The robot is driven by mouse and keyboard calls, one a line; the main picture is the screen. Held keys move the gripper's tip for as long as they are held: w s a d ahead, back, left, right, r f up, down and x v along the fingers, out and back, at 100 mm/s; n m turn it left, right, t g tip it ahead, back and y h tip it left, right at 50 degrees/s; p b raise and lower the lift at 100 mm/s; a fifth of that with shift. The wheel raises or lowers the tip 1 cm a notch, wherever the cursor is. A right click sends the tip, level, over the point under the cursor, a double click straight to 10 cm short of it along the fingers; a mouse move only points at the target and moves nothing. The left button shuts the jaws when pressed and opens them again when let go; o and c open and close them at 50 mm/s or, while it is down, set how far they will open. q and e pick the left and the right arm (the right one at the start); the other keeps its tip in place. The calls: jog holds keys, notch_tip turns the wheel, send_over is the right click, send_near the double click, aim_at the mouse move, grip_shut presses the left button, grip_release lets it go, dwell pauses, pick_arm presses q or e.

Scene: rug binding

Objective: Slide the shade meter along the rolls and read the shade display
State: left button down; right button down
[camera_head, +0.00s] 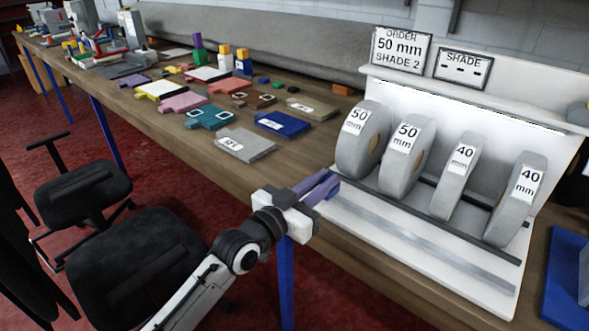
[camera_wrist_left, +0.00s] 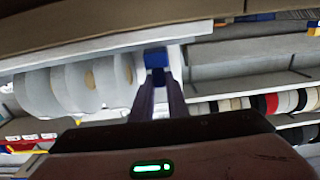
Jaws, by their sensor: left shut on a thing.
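A white rack (camera_head: 345,215) holds several grey rolls in a row: two labelled 50 mm, such as the leftmost roll (camera_head: 361,140), and two labelled 40 mm, such as the rightmost roll (camera_head: 517,200). The shade display (camera_head: 464,68) above reads "SHADE" with dashes. The order sign (camera_head: 401,50) reads "ORDER 50 mm SHADE 2". My left gripper (camera_head: 328,182) is at the rack's left end, beside the leftmost roll. In the left wrist view its fingers are shut on a small blue piece (camera_wrist_left: 156,58), seemingly the shade meter; the head view barely shows it. The right gripper is out of view.
Coloured sample pieces, including a grey one (camera_head: 245,144) and a blue one (camera_head: 283,123), lie on the wooden table (camera_head: 300,160) left of the rack. A blue tray (camera_head: 565,280) is at the right. Black chairs (camera_head: 140,265) stand before the table.

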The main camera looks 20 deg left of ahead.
pick_arm(q)
jog(key=shift+s+d+f, duration=0.1)
jog(key=shift+d, duration=0.1)
jog(key=c, duration=1.7)
grip_release()
jog(key=v, duration=1)
jog(key=shift+s+a, duration=0.1)
jog(key=shift+s, duration=0.05)
